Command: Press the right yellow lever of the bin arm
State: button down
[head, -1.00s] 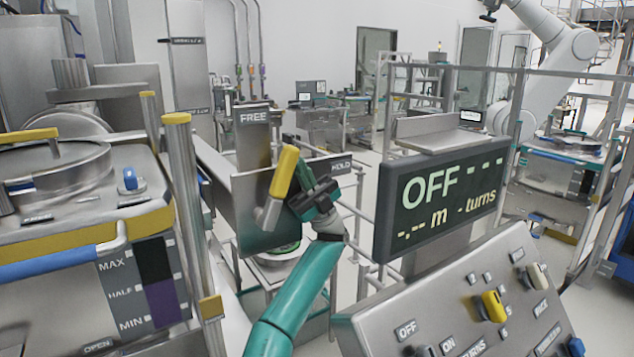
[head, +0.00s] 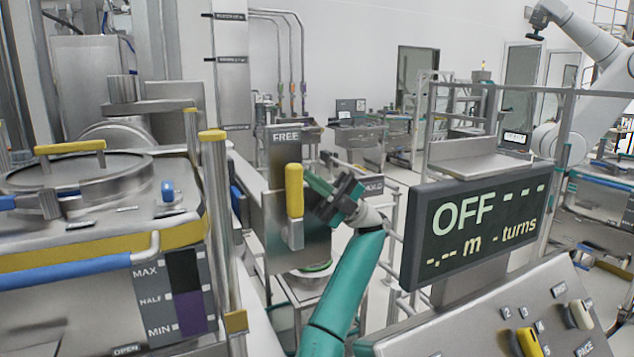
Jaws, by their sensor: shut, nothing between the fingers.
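A yellow-handled lever (head: 294,190) stands upright on a grey metal panel (head: 315,240), in line with the FREE label (head: 286,137). The HOLD label (head: 371,187) is to its right, partly covered by my gripper. My gripper (head: 316,188), dark with green parts on a teal arm, is close at the right of the yellow handle. It is shut and empty. I cannot tell whether its fingertips touch the handle. No second yellow lever shows on this panel.
A steel vessel (head: 80,185) with a yellow lid handle and a yellow-topped post (head: 213,150) stand at the left. A display reading OFF (head: 470,225) and a sloped knob console (head: 480,325) are at the right, close to my arm.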

jog(key=shift+s+a+r, duration=0.15)
jog(key=v, duration=0.8)
